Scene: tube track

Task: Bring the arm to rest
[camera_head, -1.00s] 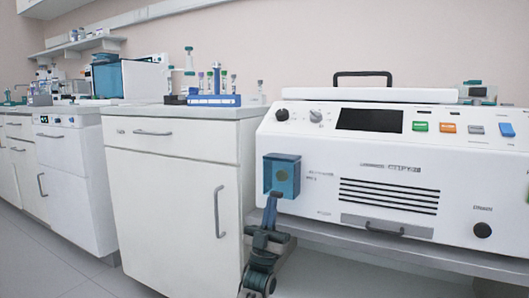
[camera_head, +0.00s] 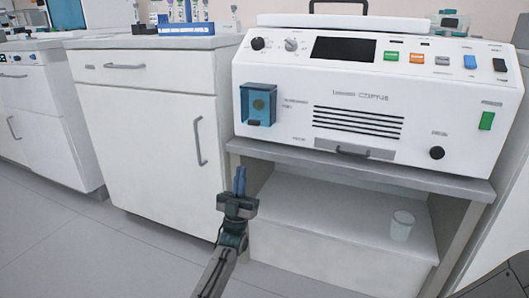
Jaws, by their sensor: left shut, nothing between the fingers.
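My left gripper (camera_head: 239,182) is in the lower middle of the head view, its fingers pointing up and closed together with nothing between them. It is in front of the shelf unit, below the blue box (camera_head: 258,104) on the white machine's front, and apart from it in the picture. My left arm comes up from the bottom edge. My right gripper is not in view.
The white machine (camera_head: 375,88) stands on a grey shelf top (camera_head: 330,163). A clear cup (camera_head: 401,225) stands on the lower shelf. A white cabinet (camera_head: 150,140) is at left, with a blue tube rack (camera_head: 187,28) on top. The floor (camera_head: 80,235) at lower left is clear.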

